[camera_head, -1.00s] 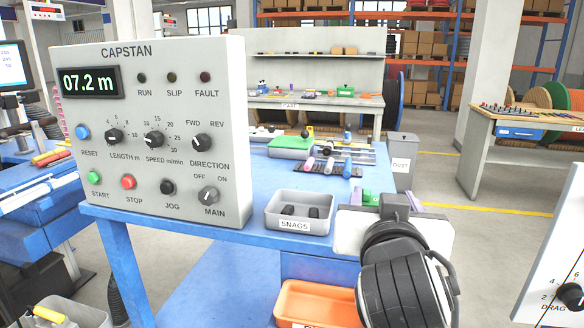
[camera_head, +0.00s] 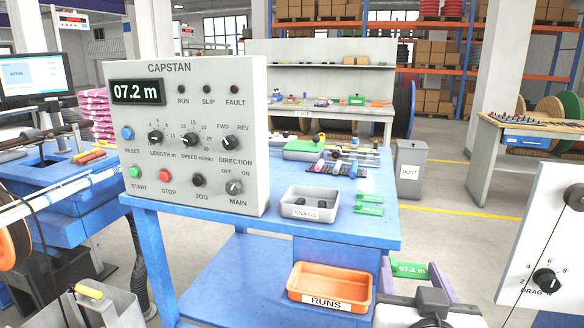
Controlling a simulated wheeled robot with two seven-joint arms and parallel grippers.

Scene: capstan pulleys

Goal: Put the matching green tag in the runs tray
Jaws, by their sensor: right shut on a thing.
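My right gripper (camera_head: 417,280), at the bottom right, is shut on a green tag (camera_head: 410,270); the tag appears to read 07.2 m. The gripper is beside and to the right of the orange runs tray (camera_head: 328,303), apart from it. The runs tray sits on the lower shelf and looks empty. The capstan panel display (camera_head: 137,92) reads 07.2 m. Two more green tags, a far one (camera_head: 370,197) and a near one (camera_head: 369,210), lie on the blue table; their text is too small to read.
The grey snags tray (camera_head: 309,203) with dark pieces stands on the blue table (camera_head: 375,232), above and behind the runs tray. The table edge overhangs the lower shelf. A drag dial panel (camera_head: 545,250) stands at the right. A grey dust bin (camera_head: 410,170) stands behind.

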